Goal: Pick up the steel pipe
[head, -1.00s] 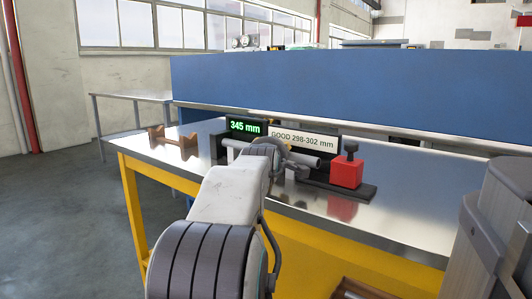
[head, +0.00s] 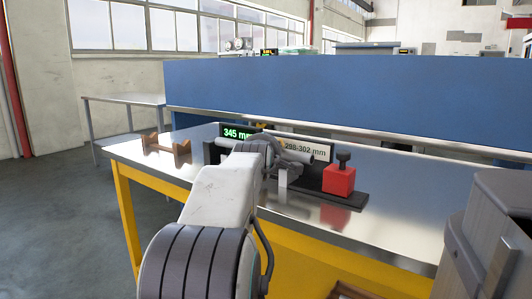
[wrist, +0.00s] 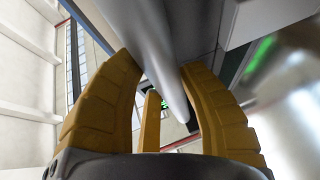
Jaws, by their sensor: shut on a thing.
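The steel pipe (head: 296,153) is a smooth grey cylinder, partly hidden by my arm in the head view. Its right end shows above the gauge's dark base (head: 318,187), clear of a small grey support (head: 283,176), and slants down to the right. My gripper (wrist: 160,64) is shut on the pipe, which also shows between its yellow fingers in the wrist view (wrist: 165,40). In the head view my arm hides most of the gripper. The gauge's display (head: 236,132) reads 345 mm, partly covered.
A red block (head: 339,180) with a black knob stands on the right of the gauge base. A sign (head: 312,150) reads 298-302 mm. A brown cradle (head: 167,147) sits at the left of the steel-topped table (head: 395,215). A blue partition (head: 380,105) stands behind.

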